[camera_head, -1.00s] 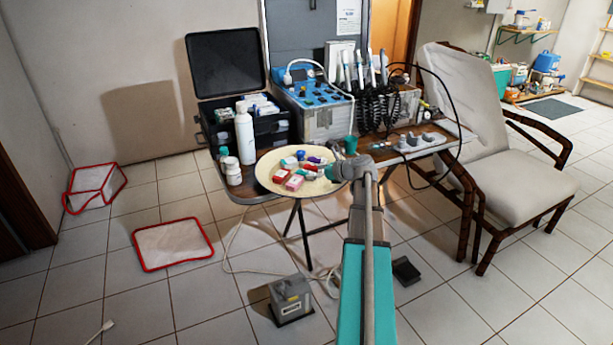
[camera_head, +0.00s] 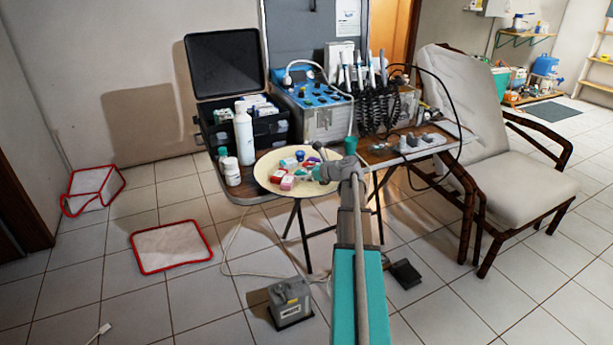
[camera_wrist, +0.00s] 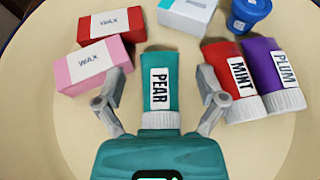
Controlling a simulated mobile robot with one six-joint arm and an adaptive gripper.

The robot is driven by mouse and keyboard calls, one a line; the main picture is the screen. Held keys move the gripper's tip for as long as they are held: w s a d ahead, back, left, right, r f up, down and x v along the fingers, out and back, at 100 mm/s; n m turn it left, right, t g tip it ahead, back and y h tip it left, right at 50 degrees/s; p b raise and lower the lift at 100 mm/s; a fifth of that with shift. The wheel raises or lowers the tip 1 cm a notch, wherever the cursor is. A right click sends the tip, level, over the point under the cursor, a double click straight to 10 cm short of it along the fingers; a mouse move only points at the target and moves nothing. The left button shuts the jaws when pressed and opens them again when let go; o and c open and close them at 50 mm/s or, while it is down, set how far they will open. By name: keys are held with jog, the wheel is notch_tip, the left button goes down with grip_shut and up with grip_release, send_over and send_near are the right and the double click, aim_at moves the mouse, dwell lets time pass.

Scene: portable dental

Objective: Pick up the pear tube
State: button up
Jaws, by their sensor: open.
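The pear tube (camera_wrist: 160,85) is green with a white cap and a label reading PEAR. In the wrist view it lies on the cream round tray (camera_wrist: 38,125), cap toward me. My gripper (camera_wrist: 158,80) is open, with one finger on each side of the tube and a gap on both sides. I cannot tell the height of the fingers above the tray. In the head view my gripper (camera_head: 316,172) is over the tray's right part, and the arm partly hides what lies there.
To the right lie the mint tube (camera_wrist: 229,80) and the plum tube (camera_wrist: 274,75). To the left are a red wax box (camera_wrist: 110,27) and a pink wax box (camera_wrist: 92,66). A white box (camera_wrist: 187,14) and a blue jar (camera_wrist: 248,14) stand at the back.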

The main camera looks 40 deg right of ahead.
jog(key=shift+c, duration=0.3)
jog(key=c, duration=1.1)
jog(key=shift+r, duration=0.1)
notch_tip(320, 180, up, 3)
jog(key=p, duration=0.3)
jog(key=shift+s+d+r+p, duration=0.25)
jog(key=shift+s+r+p, duration=1.4)
jog(key=shift+s, duration=0.65)
jog(key=shift+s+d+r+p, duration=0.2)
jog(key=shift+s+r+p, duration=1.45)
jog(key=shift+s, duration=0.7)
jog(key=shift+s+d+r+p, duration=0.25)
jog(key=shift+s+r+p, duration=1.4)
jog(key=shift+s, duration=0.65)
